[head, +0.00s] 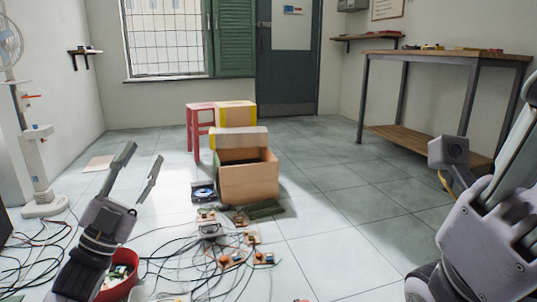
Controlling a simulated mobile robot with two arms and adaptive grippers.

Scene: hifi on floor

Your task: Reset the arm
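My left gripper (138,172) is raised at the lower left of the head view. Its two fingers point up and stand apart, with nothing between them. It appears in front of the tiled floor, left of the cardboard box. My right arm (492,225) fills the lower right side of the view. Its gripper fingers cannot be made out, so I cannot tell whether it is open or shut.
An open cardboard box (248,181) stands mid-floor, with a red stool (200,128) behind it. Tangled cables and small circuit boards (233,258) cover the floor in front. A red bowl (121,277) sits beside my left arm. A workbench (447,57) stands right. Floor right of the box is clear.

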